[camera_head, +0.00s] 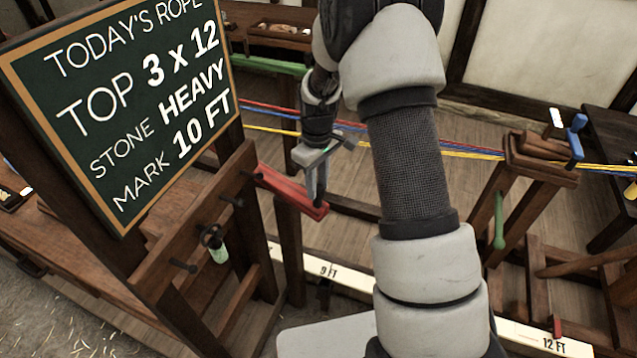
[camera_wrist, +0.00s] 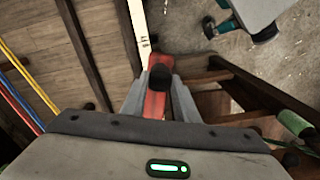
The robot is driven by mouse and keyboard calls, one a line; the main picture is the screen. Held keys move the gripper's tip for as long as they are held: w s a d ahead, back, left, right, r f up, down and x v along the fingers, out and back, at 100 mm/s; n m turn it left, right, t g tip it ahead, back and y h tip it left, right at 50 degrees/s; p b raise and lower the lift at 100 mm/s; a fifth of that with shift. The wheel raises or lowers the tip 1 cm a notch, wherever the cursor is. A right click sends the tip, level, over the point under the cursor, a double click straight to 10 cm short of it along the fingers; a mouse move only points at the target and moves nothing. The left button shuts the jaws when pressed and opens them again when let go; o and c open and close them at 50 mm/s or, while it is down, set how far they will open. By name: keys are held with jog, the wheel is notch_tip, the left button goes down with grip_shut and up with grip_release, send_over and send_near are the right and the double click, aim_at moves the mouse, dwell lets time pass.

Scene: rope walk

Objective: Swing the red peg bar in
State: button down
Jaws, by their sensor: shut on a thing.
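The red peg bar (camera_head: 283,186) juts from the dark wooden post frame beside the chalkboard, its free end toward the picture's middle. My gripper (camera_head: 316,198) reaches down to that free end and is shut on it. In the wrist view the red peg bar (camera_wrist: 156,104) lies between the two grey fingers of my gripper (camera_wrist: 159,98), with a dark round knob on it. The fingers hide part of the bar's end.
Red, blue and yellow ropes (camera_head: 270,118) stretch behind my arm to a wooden stand (camera_head: 541,157) at right. The chalkboard (camera_head: 125,105) stands at left. A white floor strip (camera_head: 345,277) marked 9 FT and 12 FT runs below. A green-handled tool (camera_head: 217,247) hangs from the left frame.

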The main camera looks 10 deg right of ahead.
jog(key=shift+s+a+m, duration=0.35)
jog(key=shift+a+m, duration=0.15)
jog(key=s+a+m+b, duration=0.1)
jog(key=s+a+m, duration=0.1)
jog(key=a+m, duration=0.5)
jog(key=shift+a+m, duration=0.3)
jog(key=c, duration=1.4)
grip_release()
